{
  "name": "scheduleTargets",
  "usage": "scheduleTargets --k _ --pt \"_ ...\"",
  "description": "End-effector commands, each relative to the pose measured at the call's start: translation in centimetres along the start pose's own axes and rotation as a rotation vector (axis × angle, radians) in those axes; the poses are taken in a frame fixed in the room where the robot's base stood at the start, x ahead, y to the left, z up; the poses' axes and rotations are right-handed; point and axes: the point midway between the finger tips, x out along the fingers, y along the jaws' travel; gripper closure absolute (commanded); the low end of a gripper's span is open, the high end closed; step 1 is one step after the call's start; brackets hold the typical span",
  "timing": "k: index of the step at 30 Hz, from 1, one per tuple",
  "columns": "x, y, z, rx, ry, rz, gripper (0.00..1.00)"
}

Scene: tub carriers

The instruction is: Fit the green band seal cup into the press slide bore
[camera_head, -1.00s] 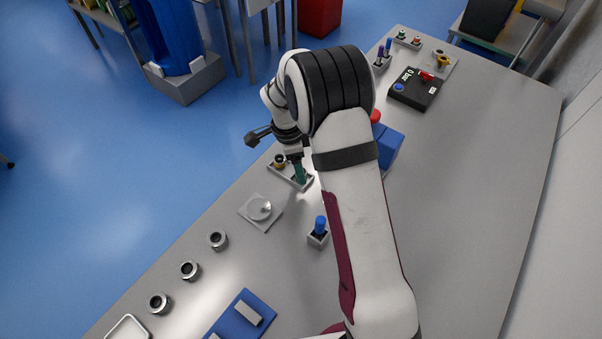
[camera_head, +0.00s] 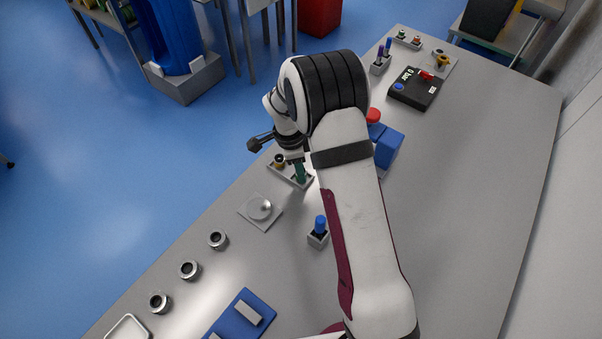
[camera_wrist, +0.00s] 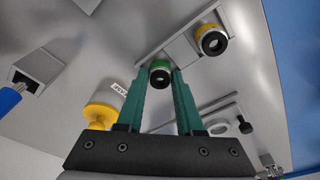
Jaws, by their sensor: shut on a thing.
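The green band seal cup (camera_wrist: 160,76) is between the green fingertips of my gripper (camera_wrist: 160,84) in the wrist view. Its dark open end faces the camera. In the head view my gripper (camera_head: 299,172) is over the right part of a small grey tray (camera_head: 293,181), and the cup there is hidden by the fingers. I cannot tell whether the cup still touches the tray. A yellow band cup (camera_wrist: 212,40) sits in the other end of the tray, also visible in the head view (camera_head: 280,160). I cannot say for certain which fixture is the press slide.
A square plate with a round hub (camera_head: 261,209) lies below the tray. A blue-topped peg (camera_head: 320,224) stands in a holder to the right. Several metal rings (camera_head: 189,270) line the near left edge. A blue block (camera_head: 388,148) and red knob (camera_head: 374,115) are behind my arm.

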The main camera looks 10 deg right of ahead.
Motion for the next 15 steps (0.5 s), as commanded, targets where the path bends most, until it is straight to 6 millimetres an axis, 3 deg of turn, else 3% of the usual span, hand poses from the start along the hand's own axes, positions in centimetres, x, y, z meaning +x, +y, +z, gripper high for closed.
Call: scheduleTargets --k 7,13,15 --pt "-0.7 -0.1 -0.1 0.000 0.000 -0.002 1.00" --pt "-4.1 -0.1 -0.6 0.002 -0.001 -0.005 1.00" --pt "-4.8 0.6 -2.0 0.004 0.000 -0.002 1.00"
